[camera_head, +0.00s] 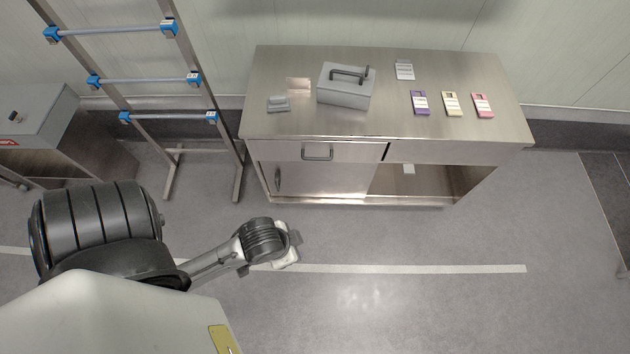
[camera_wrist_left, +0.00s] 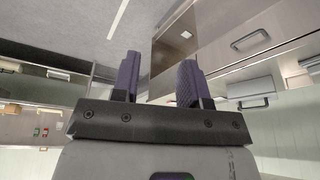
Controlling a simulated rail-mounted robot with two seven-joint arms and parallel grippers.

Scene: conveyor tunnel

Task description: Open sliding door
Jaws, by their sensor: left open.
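The steel cabinet (camera_head: 392,133) stands ahead of me in the head view. Its flat sliding door (camera_head: 325,180) covers the left half of the lower front, under the drawer. A dark recessed grip (camera_head: 278,178) shows near the door's left edge. The right half of the lower front is an open compartment (camera_head: 425,180). My left gripper (camera_head: 292,250) is in front of the cabinet, apart from the door. In the left wrist view its two dark fingers (camera_wrist_left: 158,78) are spread with nothing between them. My right gripper is not in view.
A drawer handle (camera_head: 317,152) sticks out above the door. On the cabinet top are a grey box with a handle (camera_head: 345,88) and several small coloured cards. A rack (camera_head: 140,82) with blue clamps stands to the left. The floor in front and to the right is clear.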

